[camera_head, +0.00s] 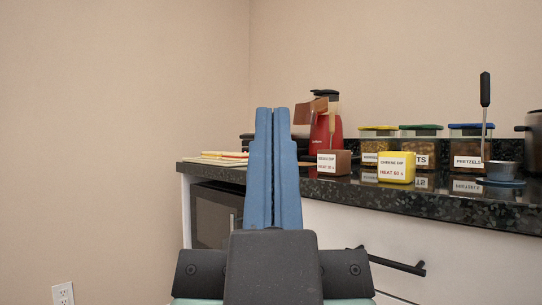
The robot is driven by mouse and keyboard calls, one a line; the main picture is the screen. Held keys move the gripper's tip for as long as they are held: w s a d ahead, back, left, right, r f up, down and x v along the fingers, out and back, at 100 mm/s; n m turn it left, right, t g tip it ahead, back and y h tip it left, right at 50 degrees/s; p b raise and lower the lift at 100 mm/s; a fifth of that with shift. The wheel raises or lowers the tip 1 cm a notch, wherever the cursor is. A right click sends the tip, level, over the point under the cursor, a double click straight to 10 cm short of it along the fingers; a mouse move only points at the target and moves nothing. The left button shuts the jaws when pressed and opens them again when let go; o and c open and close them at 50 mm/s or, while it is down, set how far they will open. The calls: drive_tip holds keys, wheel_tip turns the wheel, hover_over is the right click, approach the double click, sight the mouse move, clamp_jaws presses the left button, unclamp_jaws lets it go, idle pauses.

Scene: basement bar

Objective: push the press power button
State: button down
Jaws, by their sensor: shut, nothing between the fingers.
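My gripper (272,112) is shut and empty. Its two blue fingers point up and away in front of the counter, side by side. The press and its power button cannot be made out for certain. A dark object (246,141) on the counter shows just left of the fingers, and the fingers hide the rest of it. I cannot tell whether it is the press. No button is visible, and I see no contact between the fingertips and anything.
A dark speckled counter (440,203) runs to the right, with a black microwave (212,215) below its left end.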

drive_tip(key=shift+r, duration=0.1)
wheel_tip(320, 180, up, 55)
drive_tip(key=p, duration=5.5)
